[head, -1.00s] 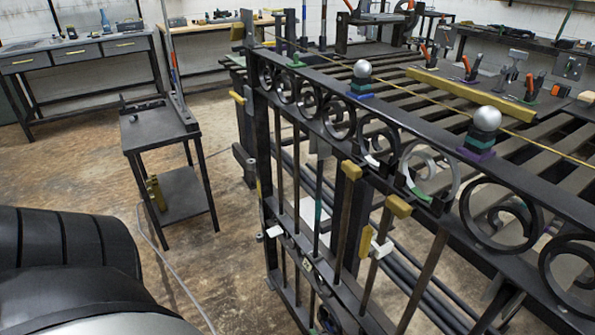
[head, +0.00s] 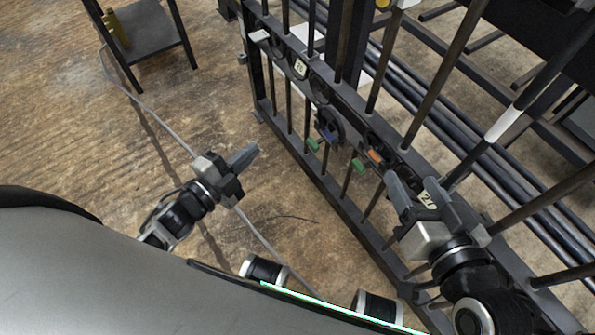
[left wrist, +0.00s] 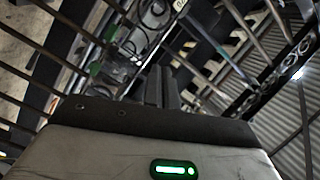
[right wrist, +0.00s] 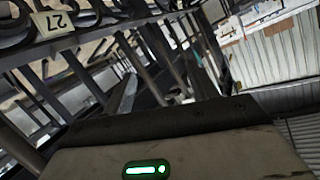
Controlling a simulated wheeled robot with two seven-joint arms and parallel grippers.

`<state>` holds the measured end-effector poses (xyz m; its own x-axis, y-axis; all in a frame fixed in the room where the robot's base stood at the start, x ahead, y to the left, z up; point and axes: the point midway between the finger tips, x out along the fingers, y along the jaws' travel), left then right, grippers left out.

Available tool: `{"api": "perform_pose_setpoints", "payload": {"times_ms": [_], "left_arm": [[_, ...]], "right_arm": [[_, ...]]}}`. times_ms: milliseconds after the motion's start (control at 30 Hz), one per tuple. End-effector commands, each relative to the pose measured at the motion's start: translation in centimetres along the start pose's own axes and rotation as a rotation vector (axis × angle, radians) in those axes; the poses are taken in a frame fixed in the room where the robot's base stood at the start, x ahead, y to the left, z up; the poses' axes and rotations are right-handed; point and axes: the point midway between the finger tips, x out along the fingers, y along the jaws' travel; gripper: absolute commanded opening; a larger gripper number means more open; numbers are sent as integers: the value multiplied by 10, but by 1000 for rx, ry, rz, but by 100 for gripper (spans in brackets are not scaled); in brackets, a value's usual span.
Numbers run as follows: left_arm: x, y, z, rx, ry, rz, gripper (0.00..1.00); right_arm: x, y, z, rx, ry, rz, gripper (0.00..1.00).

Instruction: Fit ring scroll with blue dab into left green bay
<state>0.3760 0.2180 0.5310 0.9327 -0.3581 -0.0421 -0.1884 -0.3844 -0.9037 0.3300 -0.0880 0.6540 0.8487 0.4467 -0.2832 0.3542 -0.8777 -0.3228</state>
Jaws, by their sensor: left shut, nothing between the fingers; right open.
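A piece with an orange dab (head: 376,156) is right of the blue one. My left gripper (head: 246,157) is shut and empty, left of the gate and apart from it. My right gripper (head: 412,190) is open and empty in front of the rail, right of the orange dab. Its jaws partly cover the rail. Green marks also show in the left wrist view (left wrist: 95,68).
The gate's upright bars (head: 432,85) and lower rail stand close to my right gripper. Number plates mark the rail, one farther back (head: 300,68) and one by my right gripper (head: 428,199). A small black stand (head: 145,28) is at upper left. The floor between is open, crossed by a cable.

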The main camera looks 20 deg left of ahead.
Motion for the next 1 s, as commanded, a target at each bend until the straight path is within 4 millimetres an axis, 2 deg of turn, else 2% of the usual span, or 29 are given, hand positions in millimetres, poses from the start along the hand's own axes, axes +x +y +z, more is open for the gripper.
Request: {"api": "perform_pose_setpoints", "payload": {"times_ms": [33, 133, 267, 400, 533, 1000], "left_arm": [[1, 37, 21, 105, 57, 2, 0], [-2, 64, 35, 271, 163, 10, 0], [-6, 86, 44, 395, 256, 20, 0], [-6, 93, 44, 446, 299, 24, 0], [8, 93, 39, 448, 304, 21, 0], [99, 102, 13, 445, 302, 21, 0]], "right_arm": [[10, 4, 24, 12, 25, -27, 58], [14, 0, 30, 35, 58, -67, 58], [15, -4, 33, 53, 84, -100, 58], [15, -7, 32, 63, 96, -116, 58], [14, -8, 30, 73, 103, -123, 58], [15, -13, 27, 151, 153, -175, 58]]}}
